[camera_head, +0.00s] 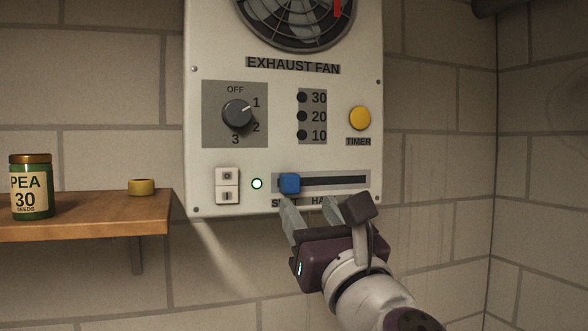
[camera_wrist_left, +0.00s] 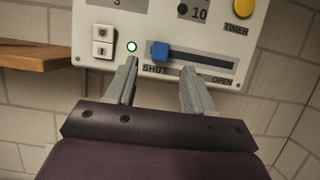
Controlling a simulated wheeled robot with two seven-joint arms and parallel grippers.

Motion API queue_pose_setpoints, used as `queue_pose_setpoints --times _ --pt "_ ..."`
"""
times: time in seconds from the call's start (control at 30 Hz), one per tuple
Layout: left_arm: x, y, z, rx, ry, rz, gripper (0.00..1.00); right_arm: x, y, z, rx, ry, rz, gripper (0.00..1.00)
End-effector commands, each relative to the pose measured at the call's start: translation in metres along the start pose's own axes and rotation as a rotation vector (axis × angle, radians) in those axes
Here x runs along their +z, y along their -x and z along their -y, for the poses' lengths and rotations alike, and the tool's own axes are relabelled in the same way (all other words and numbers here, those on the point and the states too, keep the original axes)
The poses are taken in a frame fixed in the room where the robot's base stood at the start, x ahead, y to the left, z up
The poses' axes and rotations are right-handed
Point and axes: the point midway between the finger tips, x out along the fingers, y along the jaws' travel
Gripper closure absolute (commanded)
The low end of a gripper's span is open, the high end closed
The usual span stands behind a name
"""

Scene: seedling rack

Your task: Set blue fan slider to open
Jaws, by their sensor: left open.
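The blue fan slider (camera_head: 289,183) sits near the left end of its dark slot (camera_head: 335,180) on the exhaust fan panel. In the left wrist view, the blue slider (camera_wrist_left: 160,51) stands above the SHUT label (camera_wrist_left: 154,69), and the OPEN label (camera_wrist_left: 222,80) is at the right end. My left gripper (camera_head: 306,204) is open and empty, just below the slider and slot, its fingers partly covering the labels. In the left wrist view, the fingers (camera_wrist_left: 158,72) are spread on either side of the slider's line, apart from it. My right gripper is not in view.
The panel (camera_head: 202,90) also carries a rotary knob (camera_head: 237,113), a yellow timer button (camera_head: 359,118), a white rocker switch (camera_head: 227,186) and a lit green lamp (camera_head: 257,184).

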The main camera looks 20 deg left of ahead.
Motion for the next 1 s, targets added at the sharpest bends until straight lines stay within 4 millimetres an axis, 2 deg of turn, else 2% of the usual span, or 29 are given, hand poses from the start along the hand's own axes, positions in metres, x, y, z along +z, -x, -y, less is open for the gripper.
queue_pose_setpoints --times 0.03,0.2,0.3,0.47,0.7,0.87,1.0 --pt "0.01 -0.019 -0.001 0.005 -0.007 0.0 0.47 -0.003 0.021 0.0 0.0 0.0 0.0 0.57" --pt "0.006 -0.054 0.0 0.001 -0.006 0.0 0.47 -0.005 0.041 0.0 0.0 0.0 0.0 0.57" --pt "0.004 -0.065 0.0 0.0 -0.004 0.0 0.47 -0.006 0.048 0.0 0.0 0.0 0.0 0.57" --pt "0.001 -0.073 0.001 -0.001 -0.004 0.001 0.47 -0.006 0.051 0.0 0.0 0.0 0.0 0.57" --pt "0.0 -0.073 0.001 -0.002 -0.003 0.001 0.47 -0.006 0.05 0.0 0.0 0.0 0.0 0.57" --pt "0.0 -0.073 0.001 -0.002 -0.004 0.001 0.99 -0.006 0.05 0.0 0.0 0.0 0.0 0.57" --pt "0.0 -0.073 0.001 -0.002 -0.004 0.001 1.0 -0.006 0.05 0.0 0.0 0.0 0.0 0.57"
